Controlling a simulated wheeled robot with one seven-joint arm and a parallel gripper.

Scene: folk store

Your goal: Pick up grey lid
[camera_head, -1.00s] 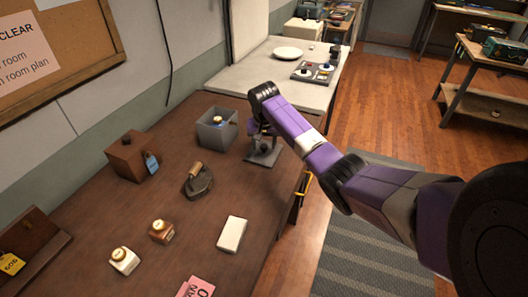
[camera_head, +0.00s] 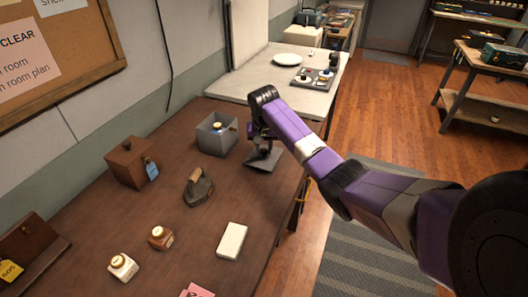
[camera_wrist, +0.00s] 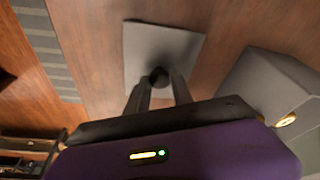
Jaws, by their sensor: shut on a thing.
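The grey lid (camera_head: 261,163) is a flat square plate near the right edge of the brown table, just right of an open grey box (camera_head: 215,137). My gripper (camera_head: 263,150) is above it. In the wrist view the lid (camera_wrist: 158,45) has a dark round knob at its near edge of view, and my gripper's fingers (camera_wrist: 158,82) are shut on that knob. The grey box (camera_wrist: 262,88) stands to the right there. Whether the lid touches the table is hard to tell.
Beside the box are a brown wooden box (camera_head: 128,163) and a flat iron (camera_head: 198,188). Two small jars (camera_head: 160,238) and a white block (camera_head: 232,238) are nearer. A pale table (camera_head: 275,83) adjoins behind. Bare tabletop lies between the iron and the lid.

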